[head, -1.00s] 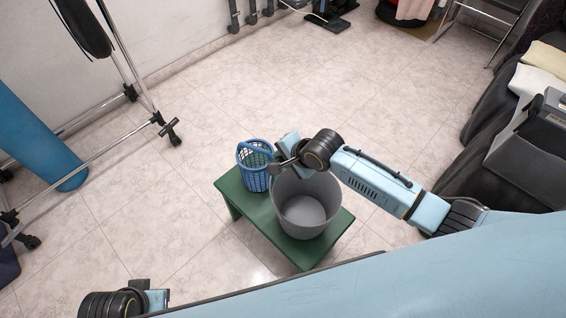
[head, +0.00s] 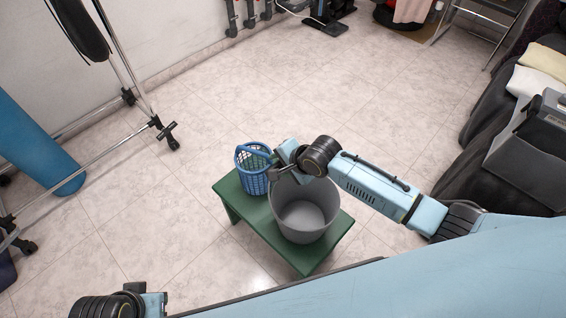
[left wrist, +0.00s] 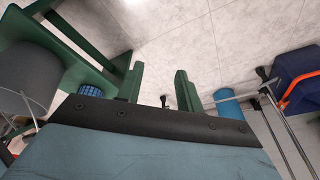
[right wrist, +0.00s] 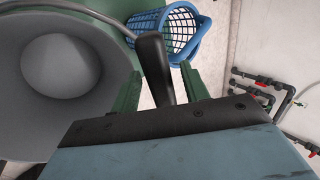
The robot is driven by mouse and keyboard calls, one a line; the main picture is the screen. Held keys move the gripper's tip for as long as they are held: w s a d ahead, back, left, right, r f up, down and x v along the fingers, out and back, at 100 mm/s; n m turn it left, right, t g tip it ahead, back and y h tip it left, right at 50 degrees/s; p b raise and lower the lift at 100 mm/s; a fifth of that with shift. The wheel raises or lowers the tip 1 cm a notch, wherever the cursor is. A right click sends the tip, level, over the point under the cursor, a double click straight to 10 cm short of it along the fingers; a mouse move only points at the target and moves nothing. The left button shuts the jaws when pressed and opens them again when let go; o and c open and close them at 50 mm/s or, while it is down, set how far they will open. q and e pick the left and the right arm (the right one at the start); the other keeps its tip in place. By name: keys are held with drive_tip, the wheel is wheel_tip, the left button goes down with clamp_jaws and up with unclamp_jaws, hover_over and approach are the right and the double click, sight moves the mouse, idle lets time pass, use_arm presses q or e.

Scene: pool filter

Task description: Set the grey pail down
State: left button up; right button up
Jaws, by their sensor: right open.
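The grey pail (head: 305,217) stands upright on the green bench (head: 232,199), right of the blue basket (head: 254,178). My right gripper (head: 284,170) is at the pail's far rim, beside the basket. In the right wrist view its green fingers (right wrist: 161,88) are apart, with the pail's dark handle grip (right wrist: 153,62) between them. I cannot tell whether a finger touches the grip. The pail (right wrist: 70,70) looks empty inside. My left gripper (left wrist: 160,88) is open and empty, away from the bench. The pail's side shows in the left wrist view (left wrist: 25,75).
The blue basket (right wrist: 178,40) is close to my right fingers. A metal rack (head: 110,140) and a blue cylinder (head: 35,145) stand at the left. A dark couch (head: 478,125) with towels is at the right. The tiled floor behind the bench is clear.

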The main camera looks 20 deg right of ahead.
drive_tip(key=shift+r, duration=0.15)
drive_tip(key=shift+s+r, duration=0.15)
drive_tip(key=shift+r, duration=0.05)
use_arm(q)
drive_tip(key=s+a+f+p, duration=0.2)
drive_tip(key=a+f+p, duration=0.1)
drive_tip(key=f, duration=0.3)
drive_tip(key=s+a+f+g+p, duration=0.1)
drive_tip(key=s+a+f+p, duration=0.1)
drive_tip(key=f, duration=0.5)
drive_tip(key=shift+s+a+y+p, duration=0.4)
drive_tip(key=shift+a, duration=0.05)
use_arm(e)
drive_tip(key=v, duration=1.1)
drive_tip(key=shift+d, duration=0.15)
use_arm(q)
drive_tip(key=shift+s, duration=0.1)
use_arm(e)
drive_tip(key=shift+s+d, duration=0.1)
